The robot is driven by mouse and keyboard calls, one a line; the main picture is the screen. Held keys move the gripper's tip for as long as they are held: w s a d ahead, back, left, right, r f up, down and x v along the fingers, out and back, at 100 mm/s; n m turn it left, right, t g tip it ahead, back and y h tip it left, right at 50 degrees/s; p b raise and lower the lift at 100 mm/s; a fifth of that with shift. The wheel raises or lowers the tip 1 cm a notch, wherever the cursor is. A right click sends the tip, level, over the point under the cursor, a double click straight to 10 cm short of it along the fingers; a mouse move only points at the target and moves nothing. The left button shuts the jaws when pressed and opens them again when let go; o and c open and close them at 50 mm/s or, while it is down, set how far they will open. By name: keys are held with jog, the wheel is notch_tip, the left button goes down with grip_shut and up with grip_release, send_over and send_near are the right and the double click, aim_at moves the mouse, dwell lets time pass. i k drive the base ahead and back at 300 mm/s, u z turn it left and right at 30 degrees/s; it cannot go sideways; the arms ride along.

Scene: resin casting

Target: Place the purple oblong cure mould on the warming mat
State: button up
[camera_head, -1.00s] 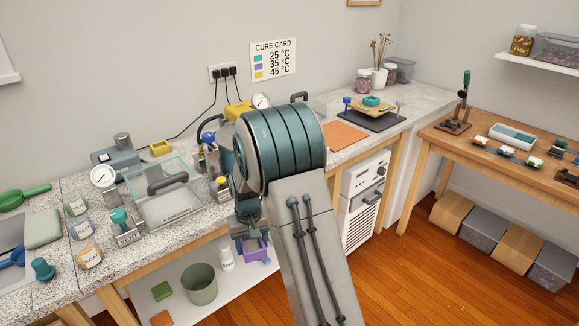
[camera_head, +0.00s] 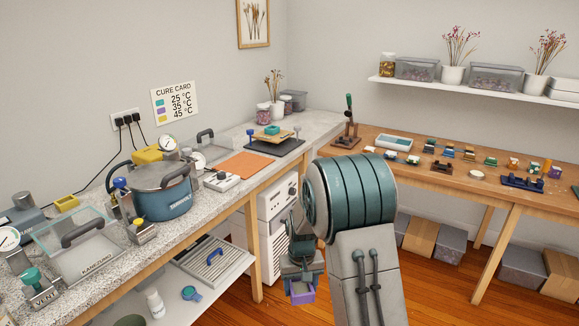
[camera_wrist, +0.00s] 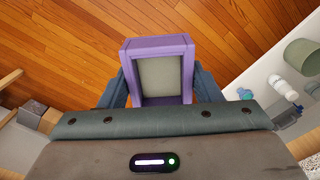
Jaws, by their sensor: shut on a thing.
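The purple oblong mould (camera_head: 302,293) is held in my gripper (camera_head: 301,274), over the floor in front of the bench. In the wrist view the mould (camera_wrist: 158,43) shows as a purple frame around a grey-beige inside, with a finger on each side. My gripper is shut on it. An orange mat (camera_head: 240,165), which looks like the warming mat, lies flat on the speckled counter, farther back and left of my gripper. A white box with knobs (camera_head: 221,181) sits at its front edge. The mat's visible top is bare.
A teal pressure pot (camera_head: 163,190) stands left of the mat. A dark levelling plate (camera_head: 275,147) with a wooden board is to its right. A white cabinet (camera_head: 276,215) stands under the counter. A wooden table (camera_head: 430,176) with small items is at right.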

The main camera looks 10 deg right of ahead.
aim_at(244, 163)
jog(key=z, duration=0.55)
jog(key=i, duration=0.6)
jog(key=z, duration=0.4)
jog(key=i, duration=1.1)
jog(key=u, duration=0.45)
